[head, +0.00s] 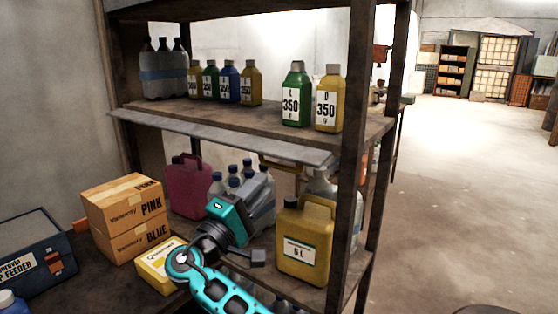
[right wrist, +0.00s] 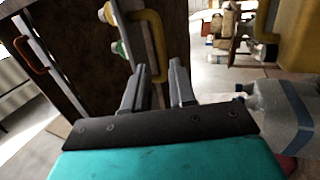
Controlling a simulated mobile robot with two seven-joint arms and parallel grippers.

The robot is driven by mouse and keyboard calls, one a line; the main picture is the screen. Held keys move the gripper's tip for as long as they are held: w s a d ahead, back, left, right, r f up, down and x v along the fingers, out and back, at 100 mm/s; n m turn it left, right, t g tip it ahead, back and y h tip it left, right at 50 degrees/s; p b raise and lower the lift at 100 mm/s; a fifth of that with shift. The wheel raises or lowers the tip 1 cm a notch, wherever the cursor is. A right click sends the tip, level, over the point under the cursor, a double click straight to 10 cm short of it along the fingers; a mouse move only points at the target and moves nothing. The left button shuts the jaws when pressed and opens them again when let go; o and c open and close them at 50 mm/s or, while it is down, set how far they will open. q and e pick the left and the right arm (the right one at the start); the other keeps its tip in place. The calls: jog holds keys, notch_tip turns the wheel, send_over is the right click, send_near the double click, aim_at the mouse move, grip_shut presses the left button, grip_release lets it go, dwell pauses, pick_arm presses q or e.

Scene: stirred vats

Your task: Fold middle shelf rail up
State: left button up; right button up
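The middle shelf rail (head: 220,138) is a long grey strip along the front edge of the middle shelf, sticking out and sloping down rather than standing upright. A yellow bar-like handle (head: 283,162) shows just under its right part; whether it is fixed to the rail is unclear. My right gripper (head: 258,187) is below the rail, in front of the bottles on the lower shelf. In the right wrist view, my right gripper's fingers (right wrist: 157,75) are apart, with a yellow handle (right wrist: 157,40) just beyond and near the tips; I see no firm hold. My left gripper is not in view.
Green and yellow containers (head: 296,97) stand on the middle shelf. A yellow 5 L can (head: 302,245) stands right of my right arm and a magenta can (head: 190,188) behind it. Boxes (head: 125,215) stand left. A dark post (head: 352,150) bounds the right; open floor lies beyond.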

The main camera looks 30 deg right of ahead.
aim_at(278, 168)
jog(key=p+x, duration=0.1)
jog(key=x, duration=0.8)
jog(key=shift+w+d, duration=0.2)
jog(key=shift+d, duration=0.1)
jog(key=shift+c, duration=0.2)
grip_shut()
